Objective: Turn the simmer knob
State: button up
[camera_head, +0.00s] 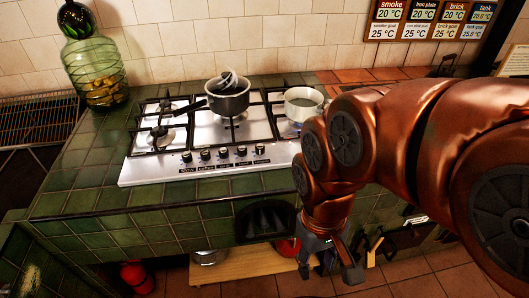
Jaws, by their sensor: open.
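The steel stove (150,172) is set into the green tiled counter. A row of several small black knobs (223,153) runs along its front edge. Small labels lie below the knobs, too small to read, so I cannot tell which knob is the simmer knob. My gripper (328,270) hangs pointing down in front of the counter, below and to the right of the knobs. It is open, with nothing visible between its fingers, and touches no knob. My copper-coloured arm comes in from the right and covers the counter's right part.
A dark pot (228,102) and a lighter pot (302,104) stand on the burners. A green glass jar (97,72) stands at the back left. Below are a wooden shelf (240,264) and a red extinguisher-like cylinder (137,277). The space before the knobs is clear.

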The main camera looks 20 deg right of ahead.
aim_at(260, 151)
jog(key=z, duration=0.95)
jog(key=i, duration=0.75)
jog(key=u, duration=2.5)
